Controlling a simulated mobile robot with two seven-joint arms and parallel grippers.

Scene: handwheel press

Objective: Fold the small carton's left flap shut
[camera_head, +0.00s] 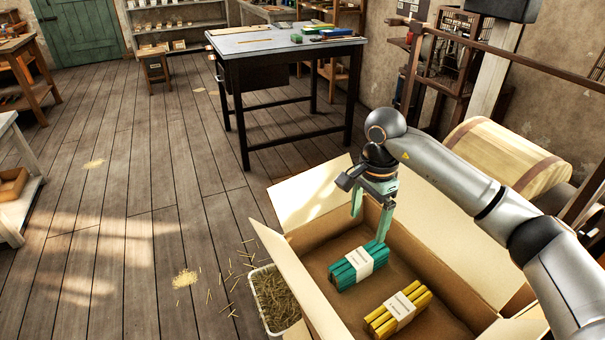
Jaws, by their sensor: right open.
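A cardboard carton (318,250) stands open in front of me. The far flap (318,193) and the right flap (440,232) also stand open. Inside lie a banded bundle of green sticks (347,274) and a banded bundle of yellow sticks (412,312). My right gripper (369,226) is open and empty, with its fingers pointing down over the far part of the carton. It is apart from the left flap. My left gripper is out of view.
A bin of shavings (272,300) stands on the floor close beside the left flap. A dark-legged table (270,43) stands beyond the carton. A wooden drum (505,160) is at the right behind my arm. The plank floor to the left is mostly clear.

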